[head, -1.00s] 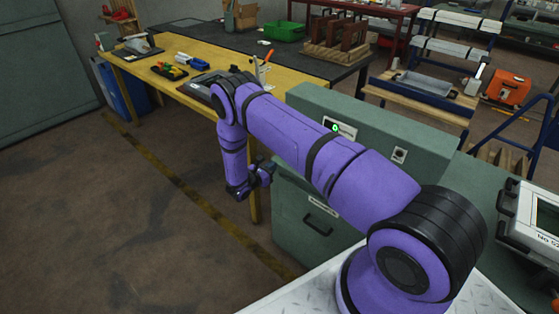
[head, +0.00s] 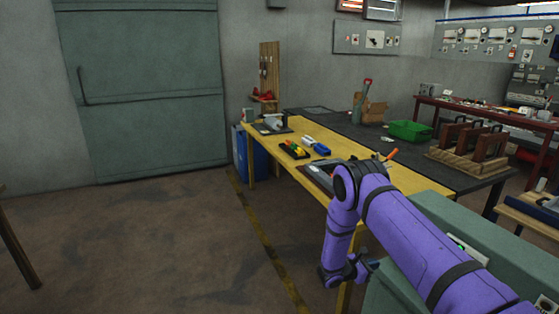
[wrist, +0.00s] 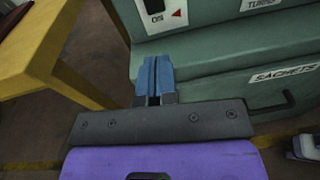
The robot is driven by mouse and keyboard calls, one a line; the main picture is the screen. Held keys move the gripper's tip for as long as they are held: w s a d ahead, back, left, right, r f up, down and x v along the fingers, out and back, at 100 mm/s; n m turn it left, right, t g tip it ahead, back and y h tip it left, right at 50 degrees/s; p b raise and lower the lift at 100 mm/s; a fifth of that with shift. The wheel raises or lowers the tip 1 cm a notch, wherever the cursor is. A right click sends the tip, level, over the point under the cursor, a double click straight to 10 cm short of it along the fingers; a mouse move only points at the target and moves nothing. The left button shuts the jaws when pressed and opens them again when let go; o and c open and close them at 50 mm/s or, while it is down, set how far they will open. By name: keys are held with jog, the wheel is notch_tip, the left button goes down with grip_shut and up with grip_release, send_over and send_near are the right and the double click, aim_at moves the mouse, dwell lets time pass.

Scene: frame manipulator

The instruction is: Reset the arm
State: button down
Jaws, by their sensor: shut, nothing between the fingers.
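My purple arm (head: 400,225) reaches from the lower right over the green cabinet in the head view, bent down at its black elbow joint. Its wrist hangs in front of the yellow table, and the gripper end (head: 362,266) shows small and dark beside the table leg. In the wrist view my gripper (wrist: 155,75) has its two blue fingers side by side, shut with nothing between them. The fingers point toward the green cabinet (wrist: 210,55); I cannot tell the gap to it.
The yellow table (head: 410,178) holds tools, and its edge (wrist: 40,45) is left of the fingers. A dark table (head: 440,165) with a green bin (head: 410,131) stands behind.

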notch_tip(320, 180, up, 20)
jog(key=s+d+m+g+y, duration=0.1)
jog(key=s+m+g+y, duration=0.1)
jog(key=m+g, duration=0.4)
jog(key=s+r+m+y, duration=0.25)
jog(key=s+r, duration=0.25)
jog(key=r, duration=0.3)
jog(key=s+r+m+y, duration=0.2)
jog(key=s+r+m, duration=0.25)
jog(key=r, duration=0.45)
jog(key=s+a+r+m+t+y, duration=0.2)
jog(key=s+r, duration=0.3)
jog(key=s, duration=0.5)
jog(key=s+a+r+m+t+y, duration=0.2)
jog(key=s+a+r+m+y, duration=0.1)
jog(key=s, duration=0.7)
jog(key=s+a+r+m+t+y, duration=0.2)
jog(key=s+a+r+y, duration=0.1)
jog(key=s+r, duration=0.4)
jog(key=shift+s+r+m+t+y, duration=0.35)
jog(key=shift+s+y, duration=0.4)
jog(key=shift+s, duration=0.8)
